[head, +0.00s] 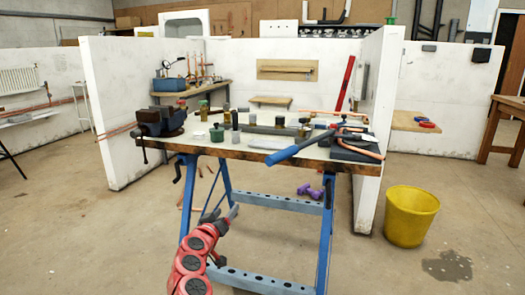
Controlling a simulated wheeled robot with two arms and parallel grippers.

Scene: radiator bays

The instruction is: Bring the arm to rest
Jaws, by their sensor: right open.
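One of my arms, red with dark joints, reaches up from the bottom of the head view. Its small grey right gripper (230,214) is at the arm's upper end, in front of the workbench and lower than its top in the picture. The gripper is open, and I see nothing held in it. My left gripper is not in view. The workbench (250,152) has a pale top and blue legs. A blue-handled tool (300,145) lies across its front right part.
A dark vise (160,121) sits at the bench's left end, with several bottles and copper pipes along the top. A yellow bucket (410,216) stands on the floor at right. Purple dumbbell-like items (312,192) show under the bench. White partitions (118,100) flank it.

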